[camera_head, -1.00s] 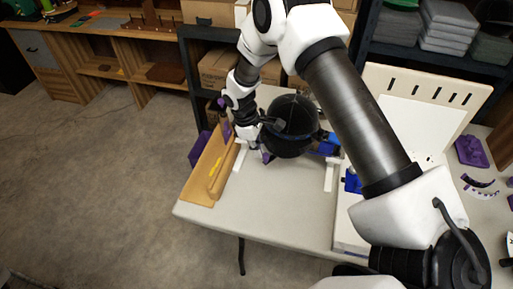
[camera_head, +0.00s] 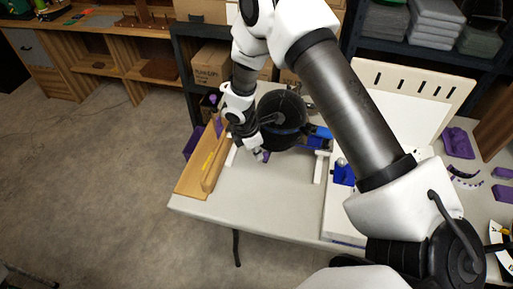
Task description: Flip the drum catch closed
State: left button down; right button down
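A round black drum (camera_head: 290,133) stands on a pale table (camera_head: 270,203), between white supports, with a blue part (camera_head: 318,132) at its right side. My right gripper (camera_head: 262,156) is low at the drum's front left, pointing down toward the table. A small purple piece (camera_head: 267,157) shows right beside its fingertips; I cannot tell whether they touch it. The fingers are too small to tell open from shut. The catch is not clearly made out. My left gripper is not in view.
A wooden board with a raised rail (camera_head: 208,172) lies along the table's left edge. A white slotted panel (camera_head: 412,90) and a blue fixture (camera_head: 342,172) stand to the right. My arm crosses above the table. The table's front is clear.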

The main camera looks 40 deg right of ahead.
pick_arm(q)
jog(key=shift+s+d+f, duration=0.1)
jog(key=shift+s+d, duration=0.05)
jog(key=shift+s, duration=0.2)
pick_arm(e)
jog(key=shift+s+d+n+t, duration=0.15)
jog(key=shift+s+n+t, duration=0.15)
jog(key=shift+n, duration=0.8)
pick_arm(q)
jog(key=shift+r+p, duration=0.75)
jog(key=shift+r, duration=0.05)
pick_arm(e)
jog(key=shift+w+d, duration=0.15)
jog(key=shift+w, duration=0.65)
